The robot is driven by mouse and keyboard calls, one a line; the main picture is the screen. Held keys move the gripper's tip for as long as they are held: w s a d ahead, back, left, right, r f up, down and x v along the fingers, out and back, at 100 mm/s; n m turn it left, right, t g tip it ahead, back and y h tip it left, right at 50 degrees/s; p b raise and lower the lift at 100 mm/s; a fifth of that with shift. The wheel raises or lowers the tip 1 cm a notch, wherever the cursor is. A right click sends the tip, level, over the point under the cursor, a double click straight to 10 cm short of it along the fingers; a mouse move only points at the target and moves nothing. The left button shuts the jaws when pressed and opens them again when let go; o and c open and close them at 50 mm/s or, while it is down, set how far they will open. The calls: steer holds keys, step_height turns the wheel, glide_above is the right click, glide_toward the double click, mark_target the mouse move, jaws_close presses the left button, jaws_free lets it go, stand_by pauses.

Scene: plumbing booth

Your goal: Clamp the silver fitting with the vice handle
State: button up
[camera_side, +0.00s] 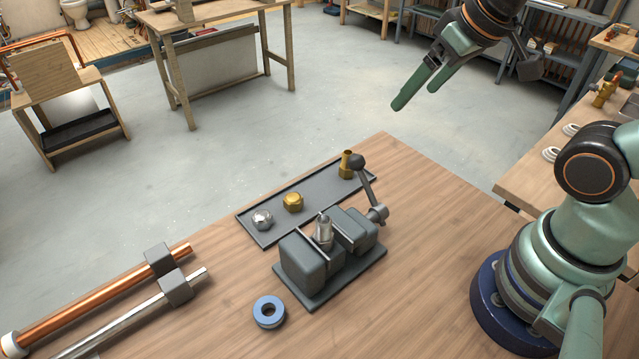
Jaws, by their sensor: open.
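The grey vice (304,263) stands on its base plate near the middle of the wooden table. The silver fitting (323,232) stands upright between the vice's two jaws; whether both jaws touch it I cannot tell. The vice handle (368,183) is a lever at the vice's right end, pointing up and slightly left, with a dark ball knob (358,161) on top. My gripper (411,97) is open and empty, in the air above and to the right of the handle, with its fingers pointing down and left. It touches nothing.
A dark tray (251,222) behind the vice holds a silver nut (262,219), a brass nut (293,202) and a brass fitting (346,166). A blue ring (269,311) lies in front. Copper (85,300) and silver pipes (130,318) lie left. The table right of the vice is clear.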

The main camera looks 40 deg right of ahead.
steer(key=shift+w+a, duration=0.1)
steer(key=c, duration=0.5)
steer(key=g, duration=0.6)
glide_above(357, 156)
steer(key=f, duration=0.2)
step_height(357, 156, down, 12)
steer(key=shift+r, duration=0.15)
steer(key=shift+c, duration=0.3)
jaws_close()
stand_by(0.7)
